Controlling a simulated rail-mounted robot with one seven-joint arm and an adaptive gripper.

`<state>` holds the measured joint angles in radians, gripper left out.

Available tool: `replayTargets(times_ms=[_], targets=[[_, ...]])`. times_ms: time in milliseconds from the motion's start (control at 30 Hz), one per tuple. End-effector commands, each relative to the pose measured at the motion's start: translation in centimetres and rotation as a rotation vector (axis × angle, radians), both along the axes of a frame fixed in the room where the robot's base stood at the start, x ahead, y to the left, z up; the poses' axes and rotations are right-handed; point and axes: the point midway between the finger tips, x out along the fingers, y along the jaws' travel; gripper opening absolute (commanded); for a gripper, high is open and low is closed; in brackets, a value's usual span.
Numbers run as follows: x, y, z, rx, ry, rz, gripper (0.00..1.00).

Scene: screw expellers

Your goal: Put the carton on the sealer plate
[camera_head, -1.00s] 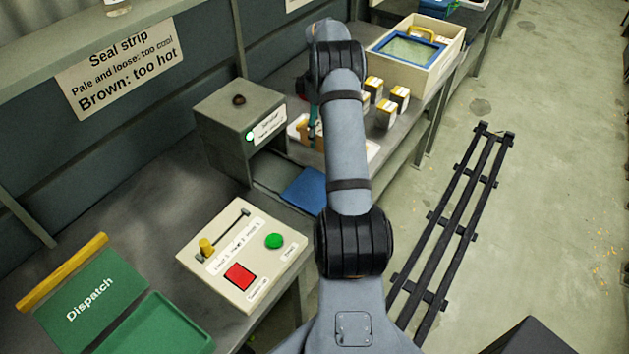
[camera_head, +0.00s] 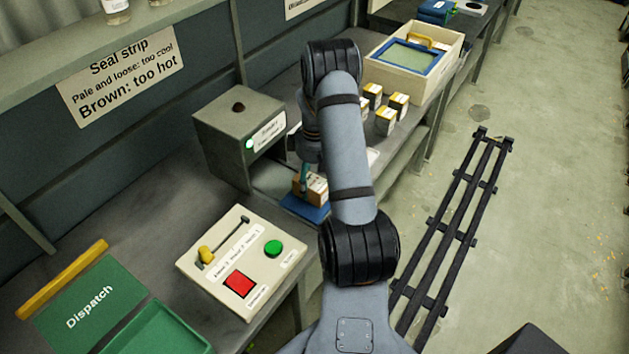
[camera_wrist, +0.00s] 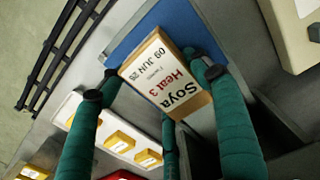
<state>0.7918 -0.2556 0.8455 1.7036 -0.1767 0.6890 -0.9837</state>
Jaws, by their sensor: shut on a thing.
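The carton (camera_head: 316,188) is a small brown box. In the wrist view, its white label (camera_wrist: 160,76) reads "Soya Heat 3 09 JUN 26". My gripper (camera_wrist: 158,84), with green fingers, is shut on the carton; in the head view my arm partly hides it. The blue sealer plate (camera_head: 300,208) lies in front of the grey sealer box (camera_head: 235,130), which has a lit green lamp. The carton is over the plate, which also shows behind it in the wrist view (camera_wrist: 132,40). I cannot tell whether they touch.
Several cartons (camera_head: 386,120) stand behind my arm, near a cream crate (camera_head: 448,68) holding a blue-framed tray. A control panel (camera_head: 222,285) with a yellow-handled slider, red button and green button sits at the front. A green Dispatch tray (camera_head: 170,325) is at the lower left.

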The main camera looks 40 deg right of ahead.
Motion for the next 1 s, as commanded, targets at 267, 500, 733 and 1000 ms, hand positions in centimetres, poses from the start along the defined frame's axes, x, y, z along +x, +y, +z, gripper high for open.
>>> replayTargets(times_ms=[267, 500, 733, 1000], targets=[[0.10, -0.02, -0.23, -0.001, -0.002, 0.000, 0.29], [0.06, 0.00, -0.63, -0.001, -0.001, 0.001, 0.67], [0.06, 0.01, -0.62, -0.001, -0.001, 0.001, 0.81], [0.06, 0.00, -0.59, -0.001, -0.001, 0.001, 0.82]])
